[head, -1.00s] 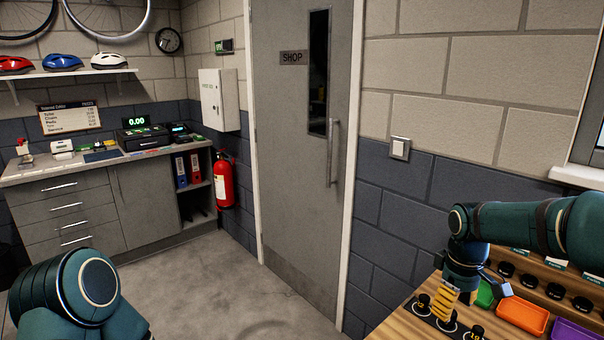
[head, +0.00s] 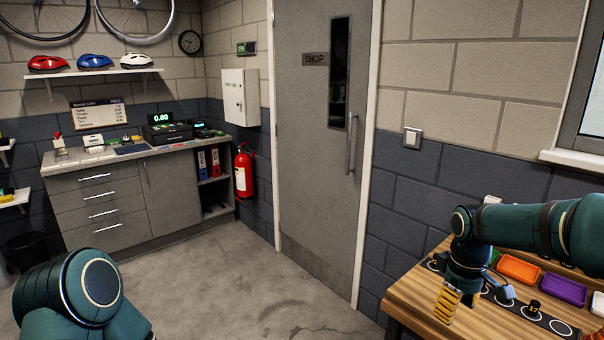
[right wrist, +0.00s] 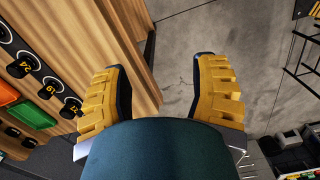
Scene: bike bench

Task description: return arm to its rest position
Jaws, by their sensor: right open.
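My right arm (head: 525,224) comes in from the right in the head view, with its elbow bent. Its right gripper (head: 446,302) hangs with yellow fingers pointing down, in front of the wooden bench top. In the right wrist view the two yellow fingers of the right gripper (right wrist: 160,78) stand wide apart with nothing between them. The bench edge and floor show beyond. Of my left arm, only a teal joint (head: 78,290) shows at the lower left of the head view. The left gripper is out of view.
The wooden bench (head: 412,296) has a black strip of round sockets (head: 532,314), an orange tray (head: 519,269) and a purple tray (head: 563,289). Grey floor (head: 250,285) lies clear between the bench and the counter (head: 118,205). A door (head: 318,170) stands behind.

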